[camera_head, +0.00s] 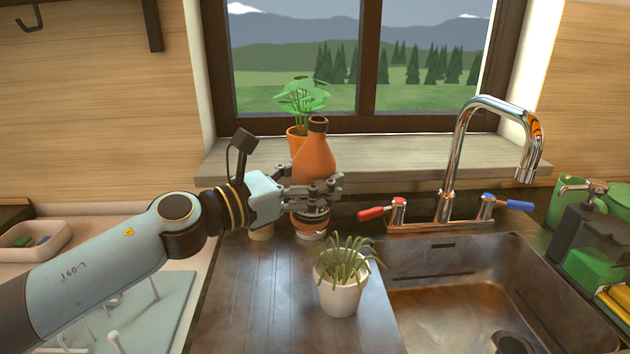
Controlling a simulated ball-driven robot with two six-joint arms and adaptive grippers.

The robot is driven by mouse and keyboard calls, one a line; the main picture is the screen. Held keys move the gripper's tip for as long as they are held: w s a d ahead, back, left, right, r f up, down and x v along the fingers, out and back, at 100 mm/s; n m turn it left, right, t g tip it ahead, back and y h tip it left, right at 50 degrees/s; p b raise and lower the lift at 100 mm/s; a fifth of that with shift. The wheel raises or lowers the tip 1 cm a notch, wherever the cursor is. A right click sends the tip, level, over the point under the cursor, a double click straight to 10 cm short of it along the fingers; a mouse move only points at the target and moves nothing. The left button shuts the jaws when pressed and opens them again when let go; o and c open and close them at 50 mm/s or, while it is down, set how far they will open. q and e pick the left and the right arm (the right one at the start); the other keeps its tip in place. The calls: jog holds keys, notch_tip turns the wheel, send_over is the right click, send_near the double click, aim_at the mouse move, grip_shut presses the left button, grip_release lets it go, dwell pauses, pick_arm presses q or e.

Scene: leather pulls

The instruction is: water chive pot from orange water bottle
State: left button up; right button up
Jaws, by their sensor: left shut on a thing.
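The orange water bottle (314,160) is upright, with a dark band at its neck. My left gripper (325,192) comes in from the left and is shut around the bottle's lower part. The gripper fingers hide part of the bottle, and I cannot tell whether its base touches the counter. The chive pot (340,296) is white with thin green leaves. It stands on the dark counter in front of the bottle and a little to its right, beside the sink. My right gripper is not in view.
The steel sink (455,330) lies right of the chive pot, with a tall chrome faucet (447,190) behind it. A leafy plant (303,100) in an orange pot stands on the windowsill (400,160) behind the bottle. A drying rack (150,310) is at left.

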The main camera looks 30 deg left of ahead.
pick_arm(q)
jog(key=shift+a+f+m+b, duration=0.15)
jog(key=shift+f+m+b, duration=1.25)
jog(key=shift+f+b, duration=1.2)
jog(key=m+b, duration=0.2)
jog(key=b, duration=0.1)
jog(key=a+f+m+b, duration=0.1)
jog(key=m+b, duration=0.2)
jog(key=w+a+m+b, duration=0.1)
jog(key=m+b, duration=0.2)
jog(key=shift+w+a+f+h+b, duration=0.1)
jog(key=shift+a+f+h+b, duration=0.1)
jog(key=shift+f+h+b, duration=0.15)
jog(key=m, duration=0.1)
jog(key=r+m, duration=0.1)
jog(key=shift+w+a+m+b, duration=0.1)
jog(key=shift+a+m+b, duration=0.1)
jog(key=shift+m+b, duration=0.15)
jog(key=shift+a+r+m, duration=0.1)
jog(key=shift+r+m, duration=0.15)
jog(key=shift+r, duration=0.1)
jog(key=shift+r+m+h, duration=0.25)
jog(key=shift+r+m, duration=0.3)
jog(key=shift+m, duration=0.35)
jog(key=shift+r+m+p, duration=0.45)
jog(key=shift+r+m, duration=0.2)
jog(key=shift+m, duration=0.25)
jog(key=shift+r+m, duration=0.25)
jog(key=shift+m, duration=0.05)
